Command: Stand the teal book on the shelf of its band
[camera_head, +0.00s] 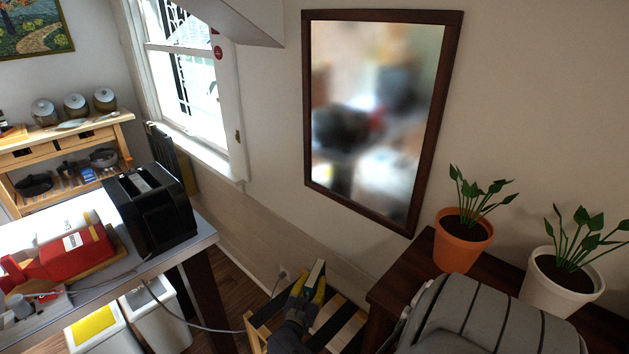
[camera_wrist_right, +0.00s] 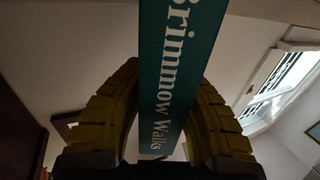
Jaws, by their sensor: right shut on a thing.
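My right gripper (camera_head: 309,287) has yellow fingers and shows low in the middle of the head view. It is shut on the teal book (camera_wrist_right: 176,75), which stands up between the two fingers in the right wrist view with white lettering reading "Brimmow Walks". In the head view only a narrow pale end of the book (camera_head: 317,269) shows above the fingers; the rest is hidden. The gripper and book are over a low slatted wooden piece (camera_head: 341,322). I cannot make out a shelf with a coloured band. My left gripper is not in view.
A dark wooden cabinet (camera_head: 405,290) with an orange plant pot (camera_head: 462,240), a white plant pot (camera_head: 556,284) and a grey bag (camera_head: 480,320) stands to the right. A table with a black appliance (camera_head: 150,210) is on the left. A framed mirror (camera_head: 375,110) hangs behind.

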